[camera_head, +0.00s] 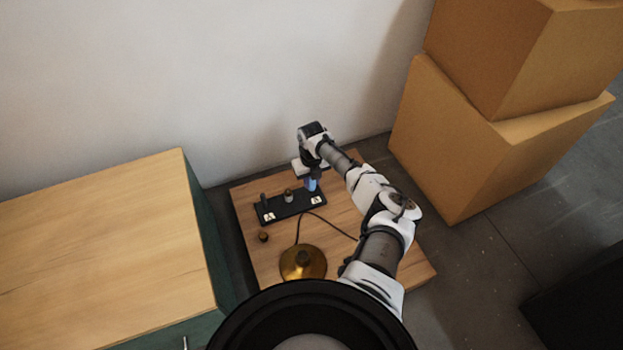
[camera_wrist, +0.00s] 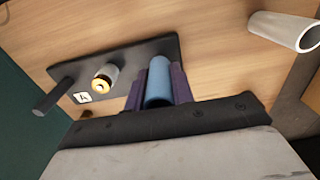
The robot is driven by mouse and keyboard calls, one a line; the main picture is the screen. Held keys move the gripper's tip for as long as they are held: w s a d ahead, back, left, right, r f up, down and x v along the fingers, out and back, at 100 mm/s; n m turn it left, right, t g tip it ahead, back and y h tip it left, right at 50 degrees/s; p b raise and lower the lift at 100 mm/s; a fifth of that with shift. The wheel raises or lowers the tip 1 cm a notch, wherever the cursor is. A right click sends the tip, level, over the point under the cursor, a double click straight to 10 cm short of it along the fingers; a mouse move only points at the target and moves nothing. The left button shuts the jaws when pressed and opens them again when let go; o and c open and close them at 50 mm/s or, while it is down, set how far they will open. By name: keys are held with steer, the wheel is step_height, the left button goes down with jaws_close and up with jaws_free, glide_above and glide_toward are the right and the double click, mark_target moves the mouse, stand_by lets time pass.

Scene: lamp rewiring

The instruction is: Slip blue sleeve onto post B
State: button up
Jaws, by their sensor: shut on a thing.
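My gripper (camera_head: 310,177) is shut on the blue sleeve (camera_head: 311,185), which also shows in the wrist view (camera_wrist: 158,80) between the two purple fingers. The sleeve is at the right end of the black terminal board (camera_head: 277,208), close behind a white label (camera_head: 316,200). No post shows beneath the sleeve, so I cannot tell whether it is around post B or only above it. A dark post (camera_head: 264,199) stands at the board's left end, behind a label (camera_head: 270,216). A pale, brass-tipped post (camera_head: 288,195) stands mid-board and also shows in the wrist view (camera_wrist: 104,77).
The board lies on a wooden table (camera_head: 345,217). A brass lamp base (camera_head: 303,264) with a dark cord stands in front, and a small brown knob (camera_head: 263,237) lies at left. A white tube (camera_wrist: 285,31) is at the wrist view's upper right. Cardboard boxes (camera_head: 470,150) stand at right.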

steer(key=shift+f+b, duration=0.6)
steer(key=shift+f, duration=0.25)
steer(key=shift+f+b, duration=0.1)
steer(key=shift+b, duration=0.3)
stand_by(0.4)
steer(key=o, duration=1)
